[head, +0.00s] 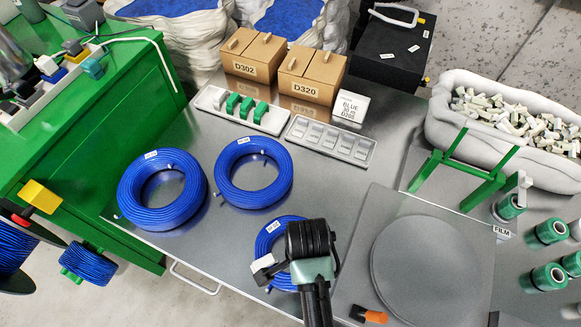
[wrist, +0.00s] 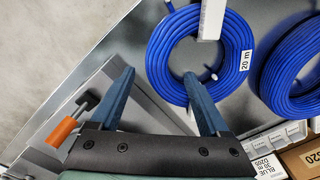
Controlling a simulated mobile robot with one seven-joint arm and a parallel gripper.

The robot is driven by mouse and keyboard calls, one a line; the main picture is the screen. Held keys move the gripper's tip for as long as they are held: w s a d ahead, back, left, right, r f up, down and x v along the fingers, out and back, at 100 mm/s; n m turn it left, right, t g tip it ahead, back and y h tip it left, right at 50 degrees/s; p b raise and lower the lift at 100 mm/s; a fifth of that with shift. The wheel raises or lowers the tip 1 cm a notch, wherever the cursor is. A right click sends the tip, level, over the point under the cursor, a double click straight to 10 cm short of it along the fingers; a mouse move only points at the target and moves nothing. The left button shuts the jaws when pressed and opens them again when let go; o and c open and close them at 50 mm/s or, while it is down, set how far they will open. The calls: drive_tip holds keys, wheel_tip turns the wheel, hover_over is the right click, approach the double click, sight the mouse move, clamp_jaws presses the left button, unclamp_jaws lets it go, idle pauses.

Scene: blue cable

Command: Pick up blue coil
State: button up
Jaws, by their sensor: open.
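Three blue coils lie flat on the metal table. The large left coil (head: 162,190) and the middle coil (head: 253,172) are clear of my arm. The near, smaller coil (head: 270,238) is partly hidden by my arm (head: 315,270). In the wrist view a coil labelled 20 m (wrist: 238,45) lies ahead of my gripper (wrist: 158,73). The gripper is open and empty. Its left finger shows outside the coil and its right fingertip shows over the ring's inner opening. I cannot tell the height gap. Another coil (wrist: 295,70) lies to the right.
Boxes marked D302 (head: 253,57) and D320 (head: 310,75) stand at the back, with trays (head: 331,140) before them. A round plate (head: 425,262) lies right of my arm. An orange-handled tool (head: 368,315) lies at the front edge. Green-wrapped rolls (head: 545,232) stand at right.

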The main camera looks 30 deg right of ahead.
wheel_tip(320, 180, down, 3)
drive_tip(key=shift+f, duration=0.1)
drive_tip(key=f, duration=0.5)
drive_tip(key=shift+s+d+b, duration=0.2)
drive_tip(key=shift+d+b, duration=0.05)
drive_tip(key=shift+b, duration=0.05)
clamp_jaws()
idle(0.4)
idle(0.7)
